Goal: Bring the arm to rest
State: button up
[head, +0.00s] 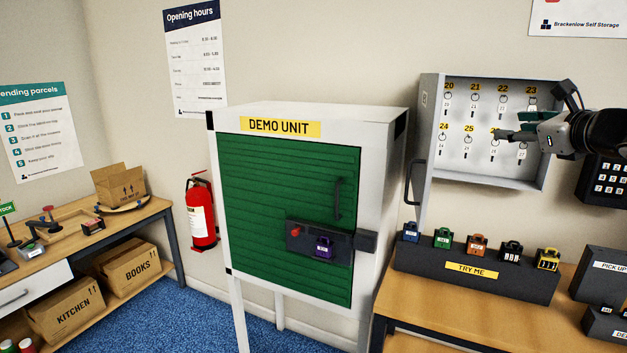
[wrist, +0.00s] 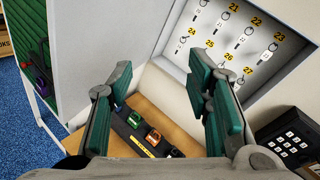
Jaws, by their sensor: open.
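My gripper (head: 507,136) is raised at the right in the head view, in front of the white key cabinet (head: 432,150). In the wrist view its two green-padded fingers (wrist: 158,112) stand wide apart with nothing between them. It is open and empty. The arm behind it runs out of the head view at the right edge. Keys on numbered hooks (head: 475,105) hang in the open cabinet, and the gripper and forearm hide part of its lower right.
The demo unit (head: 392,130) with a green shutter (head: 280,190) stands at the centre. A padlock display (head: 430,260) sits on the right bench below the gripper. A black keypad (wrist: 290,138) is on the wall at the right. A fire extinguisher (head: 200,215) stands left.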

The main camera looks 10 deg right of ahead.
jog(key=s+a+f+n+g+y, duration=0.15)
jog(key=a+n, duration=0.25)
jog(key=a, duration=0.4)
jog(key=s+a+f+n+g+y, duration=0.1)
jog(key=a+n+g+y, duration=0.2)
jog(key=a, duration=0.5)
jog(key=s+a+f+n+g, duration=0.3)
jog(key=s+a+f+n, duration=0.3)
jog(key=s+a+n, duration=0.5)
jog(key=s+a+f+n+g+h, duration=0.1)
jog(key=s+f+n+h, duration=0.1)
jog(key=s+f+n, duration=0.2)
jog(key=s+f+n+g+h+b, duration=0.1)
jog(key=s+f+n, duration=0.3)
jog(key=s+n, duration=0.5)
jog(key=shift+s+a+f+g+h, duration=0.35)
jog(key=shift+s+g+h, duration=0.2)
jog(key=shift+s+h, duration=0.15)
jog(key=shift+w, duration=0.1)
